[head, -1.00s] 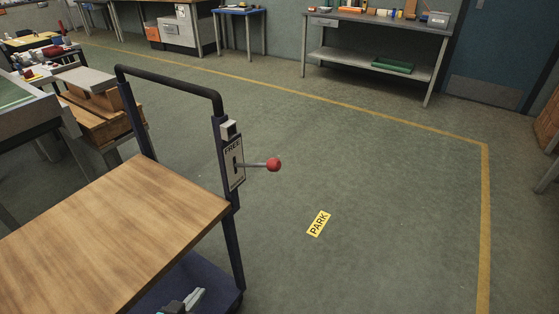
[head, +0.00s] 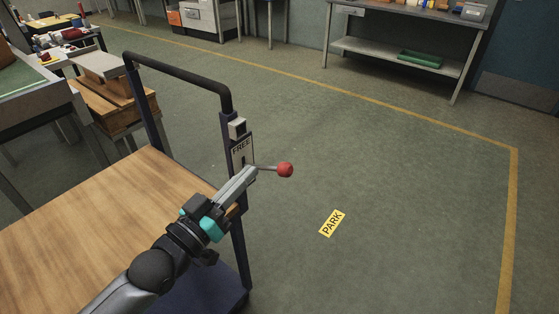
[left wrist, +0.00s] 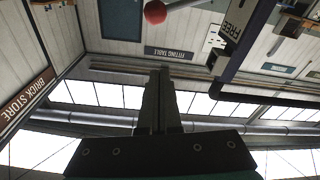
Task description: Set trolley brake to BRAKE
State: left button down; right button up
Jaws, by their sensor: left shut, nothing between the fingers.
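The trolley (head: 90,225) has a wooden top and a dark frame with a black push handle (head: 180,70). On its near right post sits the brake plate (head: 241,148), with FREE at its top; its lower part is hidden behind my gripper. The brake lever with a red knob (head: 285,170) sticks out to the right, roughly level. My left gripper (head: 251,171) is shut and empty, its tips in front of the plate near the lever's root; contact cannot be told. In the left wrist view the shut fingers (left wrist: 160,75) point toward the knob (left wrist: 155,12) and FREE plate (left wrist: 236,20). My right gripper is not in view.
A yellow PARK label (head: 331,223) lies on the open green floor right of the trolley. A yellow line (head: 400,108) bounds the floor. A workbench (head: 405,55) with a green tray stands at the back. A wooden workbench (head: 110,105) is behind the trolley.

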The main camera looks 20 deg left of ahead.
pick_arm(q)
jog(key=shift+w, duration=0.1)
jog(key=r+b, duration=0.1)
jog(key=b, duration=0.1)
send_over(266, 167)
jog(key=s+d, duration=0.2)
jog(key=d, duration=0.1)
jog(key=shift+s+d+f+b, duration=0.15)
jog(key=shift+f+b, duration=0.15)
jog(key=shift+f, duration=0.3)
jog(key=shift+s+f+b, duration=0.2)
jog(key=shift+f+b, duration=0.05)
jog(key=shift+f, duration=0.35)
jog(key=shift+s+d+f+b, duration=0.15)
jog(key=shift+f+b, duration=0.15)
jog(key=shift+f, duration=0.3)
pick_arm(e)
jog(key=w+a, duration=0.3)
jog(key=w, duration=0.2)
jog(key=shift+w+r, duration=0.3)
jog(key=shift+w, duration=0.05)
